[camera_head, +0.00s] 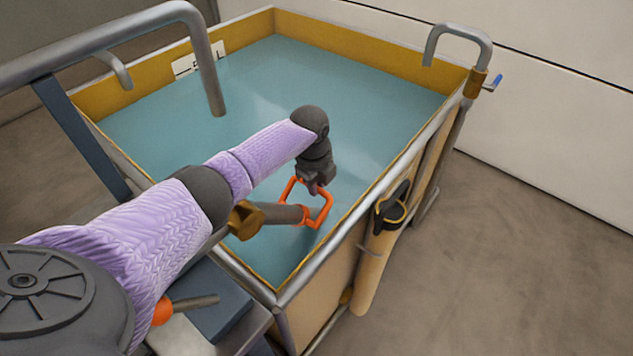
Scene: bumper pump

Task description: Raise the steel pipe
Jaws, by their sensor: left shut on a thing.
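A short grey steel pipe (278,213) lies roughly level above the near edge of the tank. Its left end sits in a brass-coloured fitting (243,220). My right gripper is not in view.
A large blue-green tank (160,115) with yellow inner walls fills the middle. A bent grey pipe (212,75) hangs over its left side, and another hooked pipe (460,30) stands at the back right corner. A black holder (391,208) is on the right outer side. Floor on the right is clear.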

